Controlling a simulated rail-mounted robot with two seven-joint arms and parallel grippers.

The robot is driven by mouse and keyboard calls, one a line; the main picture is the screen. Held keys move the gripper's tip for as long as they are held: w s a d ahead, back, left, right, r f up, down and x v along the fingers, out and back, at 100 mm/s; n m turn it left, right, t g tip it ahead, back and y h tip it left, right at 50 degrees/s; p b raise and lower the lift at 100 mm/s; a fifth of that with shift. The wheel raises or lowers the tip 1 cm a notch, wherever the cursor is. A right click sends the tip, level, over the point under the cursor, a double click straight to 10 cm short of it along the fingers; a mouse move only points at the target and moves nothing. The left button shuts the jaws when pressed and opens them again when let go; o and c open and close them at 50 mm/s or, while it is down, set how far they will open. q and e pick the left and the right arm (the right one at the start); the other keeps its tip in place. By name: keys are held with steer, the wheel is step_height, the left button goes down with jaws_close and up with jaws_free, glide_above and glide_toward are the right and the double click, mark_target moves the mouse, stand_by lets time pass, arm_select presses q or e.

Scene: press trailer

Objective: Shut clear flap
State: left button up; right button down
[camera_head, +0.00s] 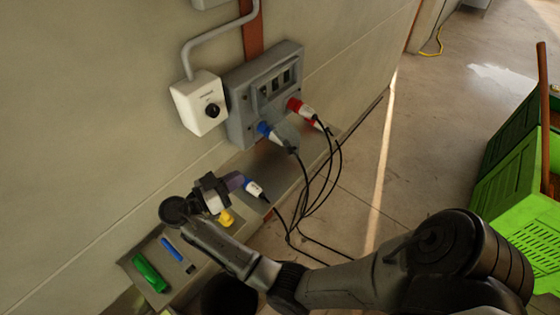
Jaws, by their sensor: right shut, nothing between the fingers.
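A grey power box (240,118) is mounted on the wall, with a row of small dark windows (275,85) on its front. The clear flap cannot be made out surely at this size, so I cannot tell how far open it is. A red plug (300,107) and a blue plug (266,130) sit in the lower part of the box. My right gripper (236,181) is shut and empty, below the box and over the ledge, apart from the box. My left gripper is not in view.
A white switch box (200,103) is left of the power box. Black cables (330,172) hang from the plugs. The ledge (150,248) holds a green object (149,272), a blue one (171,249), a yellow one (227,217) and a blue-white connector (254,188). Green crates (510,215) stand right.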

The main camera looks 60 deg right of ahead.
steer(key=m, duration=0.2)
steer(key=p, duration=0.6)
glide_toward(288, 152)
steer(key=shift+m+g, duration=0.3)
steer(key=x, duration=0.5)
steer(key=shift+w+d+r, duration=0.1)
steer(key=shift+d, duration=0.15)
steer(key=shift+s+d+y+p, duration=0.15)
steer(key=shift+s+d+p, duration=0.1)
steer(key=shift+d, duration=0.25)
steer(key=shift+s+d+y+p, duration=0.15)
steer(key=shift+s+d+p, duration=0.1)
steer(key=shift+d, duration=0.2)
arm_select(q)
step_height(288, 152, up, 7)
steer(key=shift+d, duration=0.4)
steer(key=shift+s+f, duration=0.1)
arm_select(e)
steer(key=shift+f, duration=0.25)
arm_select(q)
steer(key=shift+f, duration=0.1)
arm_select(e)
steer(key=shift+d, duration=0.1)
